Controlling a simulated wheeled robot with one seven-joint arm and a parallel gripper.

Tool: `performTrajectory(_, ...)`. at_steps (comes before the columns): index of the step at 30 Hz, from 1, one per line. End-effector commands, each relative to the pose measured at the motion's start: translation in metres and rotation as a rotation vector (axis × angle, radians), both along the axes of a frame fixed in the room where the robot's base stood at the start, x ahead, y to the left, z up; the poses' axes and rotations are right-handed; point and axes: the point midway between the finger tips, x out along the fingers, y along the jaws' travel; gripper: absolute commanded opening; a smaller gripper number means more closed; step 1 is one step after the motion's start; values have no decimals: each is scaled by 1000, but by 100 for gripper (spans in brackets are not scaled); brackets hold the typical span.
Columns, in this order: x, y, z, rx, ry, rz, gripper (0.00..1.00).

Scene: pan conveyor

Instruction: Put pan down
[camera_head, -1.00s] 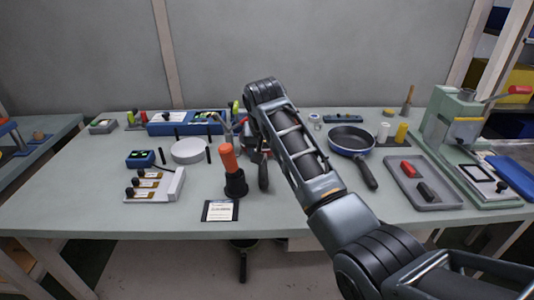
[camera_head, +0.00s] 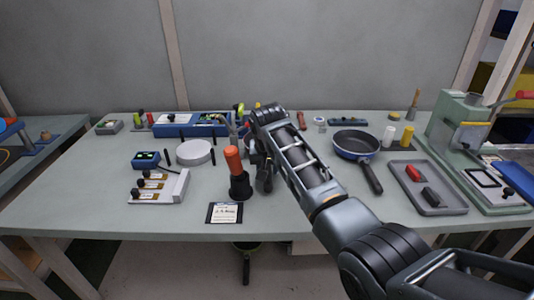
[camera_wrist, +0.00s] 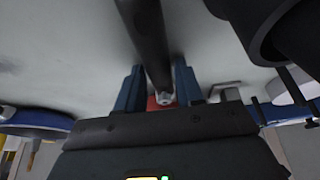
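In the wrist view, a dark pan handle (camera_wrist: 148,35) runs between the two blue fingers of my gripper (camera_wrist: 160,88), which are close on both sides of it. A small red patch (camera_wrist: 160,103), perhaps part of the pan, shows behind the fingers. In the head view the dark handle (camera_head: 265,174) points toward the front edge, just right of the orange-handled tool. My arm hides most of the pan's body and my gripper there. I cannot tell whether the pan touches the table. A second pan (camera_head: 356,145), dark with a blue rim, rests on the table to the right.
The orange-handled tool (camera_head: 235,172) stands close left of the handle, behind a label card (camera_head: 224,212). A white disc (camera_head: 195,152) and switch box (camera_head: 160,189) are further left. A grey tray (camera_head: 445,204) and green press (camera_head: 459,125) are right.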

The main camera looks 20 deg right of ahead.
Motion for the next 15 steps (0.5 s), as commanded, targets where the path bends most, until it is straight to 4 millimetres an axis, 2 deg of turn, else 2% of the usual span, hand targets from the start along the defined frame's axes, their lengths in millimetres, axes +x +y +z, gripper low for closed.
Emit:
performTrajectory(2,0,0,0,0,0,0,29)
performTrajectory(11,0,0,0,0,0,0,0)
performTrajectory(15,0,0,0,0,0,0,0)
